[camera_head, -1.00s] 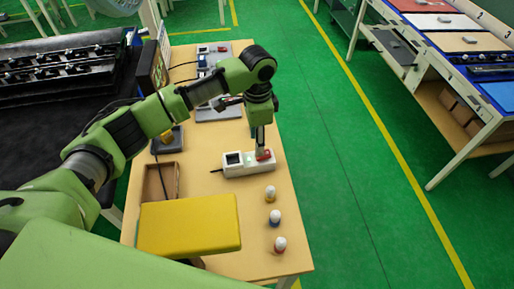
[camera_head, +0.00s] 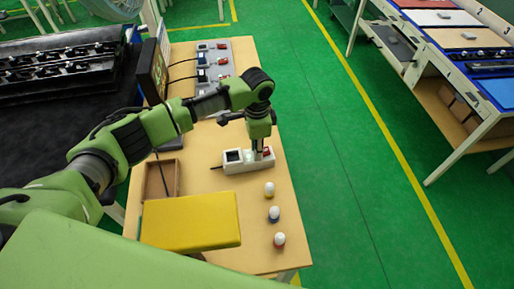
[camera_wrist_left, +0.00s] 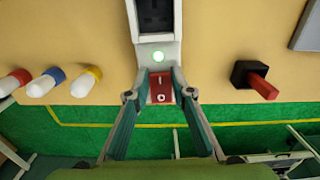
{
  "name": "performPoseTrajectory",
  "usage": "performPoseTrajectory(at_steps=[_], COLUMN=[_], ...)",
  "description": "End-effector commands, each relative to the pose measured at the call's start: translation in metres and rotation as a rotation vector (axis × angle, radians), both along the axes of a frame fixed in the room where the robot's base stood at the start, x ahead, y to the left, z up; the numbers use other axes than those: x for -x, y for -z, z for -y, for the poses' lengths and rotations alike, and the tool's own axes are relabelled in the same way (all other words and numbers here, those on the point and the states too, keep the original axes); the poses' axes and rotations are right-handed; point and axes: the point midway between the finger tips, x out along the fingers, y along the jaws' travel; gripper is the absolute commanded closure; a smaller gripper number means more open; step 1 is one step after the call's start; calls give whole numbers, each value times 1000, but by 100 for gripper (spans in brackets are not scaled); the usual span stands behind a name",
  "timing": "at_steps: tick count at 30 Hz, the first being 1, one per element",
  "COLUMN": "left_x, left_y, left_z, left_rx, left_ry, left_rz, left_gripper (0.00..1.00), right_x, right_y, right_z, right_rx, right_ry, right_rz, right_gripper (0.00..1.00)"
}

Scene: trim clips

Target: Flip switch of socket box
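The white socket box (camera_head: 236,168) lies on the wooden table, with a dark socket at its left end and a red switch (camera_head: 267,152) at its right end. In the left wrist view the red rocker switch (camera_wrist_left: 161,88) is at the near end of the box, with a bright white light (camera_wrist_left: 158,57) beside it. My left gripper (camera_head: 258,153) points down at the switch end. In the wrist view its fingers (camera_wrist_left: 160,78) stand apart, one on each side of the switch, with nothing clamped between them; contact is unclear. My right gripper is not in view.
Several white-capped pegs, including one with a red base (camera_head: 279,240), stand along the table's near right edge. A yellow block (camera_head: 190,222) and a wooden tray (camera_head: 153,180) are to the left. A grey panel with red switches (camera_head: 214,60) is at the back.

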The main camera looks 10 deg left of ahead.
Motion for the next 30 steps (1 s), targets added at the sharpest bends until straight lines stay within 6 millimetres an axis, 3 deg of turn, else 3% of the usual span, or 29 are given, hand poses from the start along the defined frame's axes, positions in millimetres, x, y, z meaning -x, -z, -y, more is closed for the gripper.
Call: performPoseTrajectory(at_steps=[11,24,30], left_x=[-3,-6,-5], left_y=[-2,-2,-5], left_z=[7,11,11], left_rx=[-149,-361,-390], left_ry=[0,0,0], left_rz=[-74,-176,-193], left_gripper=[100,100,100], right_x=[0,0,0], right_y=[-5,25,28], right_z=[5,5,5], right_rx=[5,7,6], right_ry=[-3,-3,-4], right_rz=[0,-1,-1], right_gripper=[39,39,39])
